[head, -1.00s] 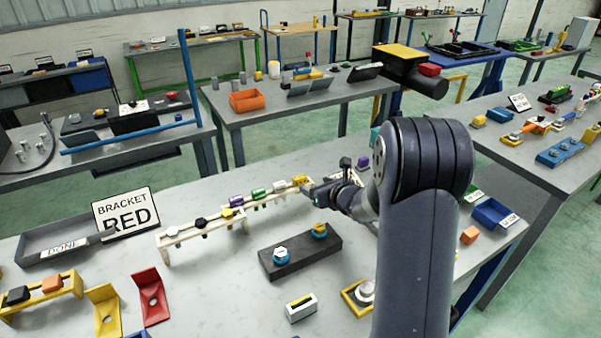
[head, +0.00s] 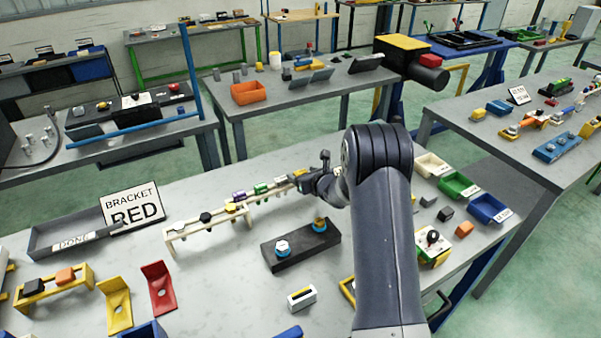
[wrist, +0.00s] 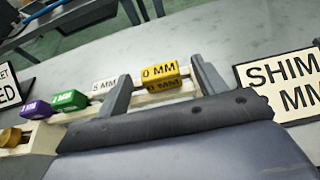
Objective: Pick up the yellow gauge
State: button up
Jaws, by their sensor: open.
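The yellow gauge is a small block marked "0 MM" (wrist: 160,76) in the wrist view. It sits at the right end of a pale rack (wrist: 72,117), in a row with a white, a green (wrist: 69,100) and a purple gauge (wrist: 36,109). My gripper (wrist: 163,72) is open, with one grey finger on each side of the yellow gauge. I cannot tell whether either finger touches it. In the head view my gripper (head: 300,181) is at the rack's right end and partly hides the yellow gauge.
A sign reading SHIM (wrist: 282,85) stands right of the rack. A second pale rack (head: 208,228) adjoins on the left. A dark block with two knobs (head: 300,246) lies in front. Green (head: 459,185) and blue bins (head: 487,208) stand at the right.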

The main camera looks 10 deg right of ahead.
jog(key=shift+w+a+f, duration=0.15)
jog(key=shift+w+f, duration=0.05)
jog(key=shift+w, duration=0.1)
jog(key=shift+c, duration=0.5)
jog(key=c, duration=1)
jog(key=shift+o, duration=0.2)
